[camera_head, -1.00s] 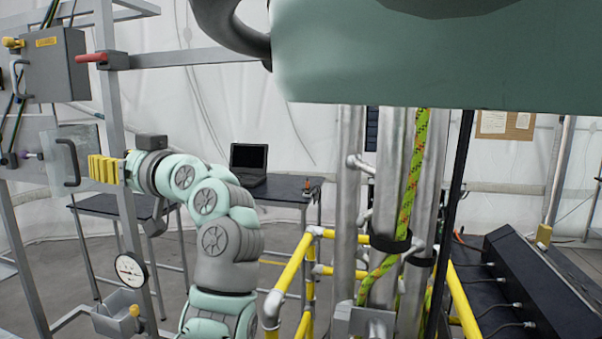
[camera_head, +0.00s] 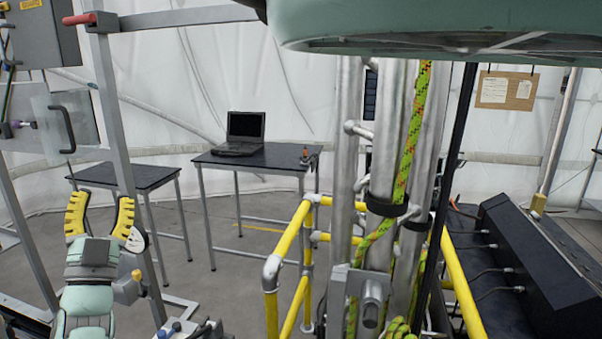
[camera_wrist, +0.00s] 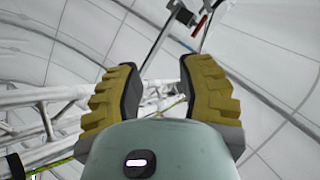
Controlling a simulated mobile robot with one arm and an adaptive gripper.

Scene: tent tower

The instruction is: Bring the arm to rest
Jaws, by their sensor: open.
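My gripper (camera_head: 104,218) is at the lower left of the head view, with its two yellow ridged fingers pointing up and spread apart. Nothing is between them. In the wrist view my gripper (camera_wrist: 157,95) also shows open and empty, with the white tent wall and roof beyond it. Part of my pale green arm shows below the fingers in the head view; the rest is out of frame or hidden.
A grey metal frame (camera_head: 115,150) with a control box (camera_head: 35,38) stands close by my gripper. Two dark tables (camera_head: 205,160) stand behind, one holding a laptop (camera_head: 243,133). Yellow railings (camera_head: 290,240) and metal pipes (camera_head: 395,140) fill the middle. A black unit (camera_head: 540,260) is at right.

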